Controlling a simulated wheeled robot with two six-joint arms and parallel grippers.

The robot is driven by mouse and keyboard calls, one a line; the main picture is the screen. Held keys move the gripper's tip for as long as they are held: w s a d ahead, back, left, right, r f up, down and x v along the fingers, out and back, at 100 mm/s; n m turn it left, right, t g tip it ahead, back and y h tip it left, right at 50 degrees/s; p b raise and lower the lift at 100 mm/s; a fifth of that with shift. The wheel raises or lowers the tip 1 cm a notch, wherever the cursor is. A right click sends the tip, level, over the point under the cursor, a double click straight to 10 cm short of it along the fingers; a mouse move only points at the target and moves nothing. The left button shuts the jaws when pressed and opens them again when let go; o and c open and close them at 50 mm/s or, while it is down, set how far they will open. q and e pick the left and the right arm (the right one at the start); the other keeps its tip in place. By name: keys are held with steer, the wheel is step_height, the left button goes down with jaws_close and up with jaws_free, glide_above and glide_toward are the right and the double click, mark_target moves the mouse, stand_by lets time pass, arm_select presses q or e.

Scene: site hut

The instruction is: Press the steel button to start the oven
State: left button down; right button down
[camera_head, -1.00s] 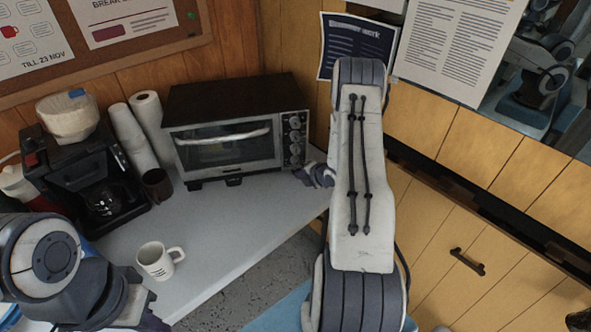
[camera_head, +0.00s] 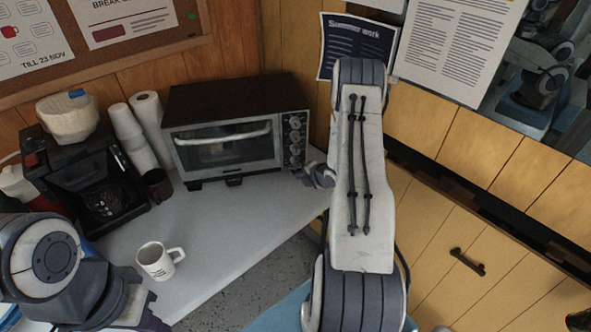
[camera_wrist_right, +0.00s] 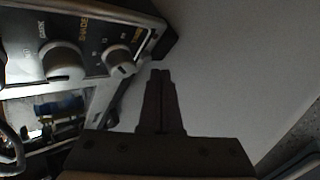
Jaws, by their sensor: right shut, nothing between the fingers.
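The oven (camera_head: 222,155) is a black and steel toaster oven at the back of the grey counter, with its glass door shut. Its control panel (camera_head: 294,140) has a column of round knobs at the right end. In the right wrist view two knobs (camera_wrist_right: 118,61) show on the panel at upper left, beside lettering. I cannot tell a separate steel button from the knobs. My right gripper (camera_head: 302,175) is shut and empty, just below and right of the panel. Its fingertips (camera_wrist_right: 160,73) show apart from the knobs in the wrist view. My left gripper's fingers are out of view.
A white mug (camera_head: 156,261) stands at the counter's front. A coffee maker (camera_head: 85,180), a dark mug (camera_head: 157,185), stacked cups (camera_head: 131,136) and a paper roll (camera_head: 151,122) stand left of the oven. The counter (camera_head: 225,215) is clear in front of the oven.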

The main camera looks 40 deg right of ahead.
steer(key=shift+w, duration=0.1)
stand_by(0.7)
steer(key=shift+w+d, duration=0.2)
steer(key=shift+w, duration=0.1)
steer(key=shift+w+d+b, duration=0.15)
steer(key=shift+w+b, duration=0.2)
steer(key=shift+b, duration=0.1)
stand_by(0.6)
steer(key=shift+s, duration=0.1)
steer(key=shift+s+a, duration=0.3)
steer(key=shift+s, duration=0.35)
steer(key=shift+s+a+b, duration=0.25)
steer(key=shift+s+a, duration=0.1)
steer(key=shift+s, duration=0.4)
steer(key=shift+s+a+b, duration=0.25)
steer(key=shift+s+a, duration=0.1)
steer(key=shift+s, duration=0.4)
steer(key=shift+s+a+b, duration=0.25)
steer(key=shift+s+a, duration=0.1)
steer(key=shift+s, duration=0.4)
steer(key=shift+a+r, duration=0.1)
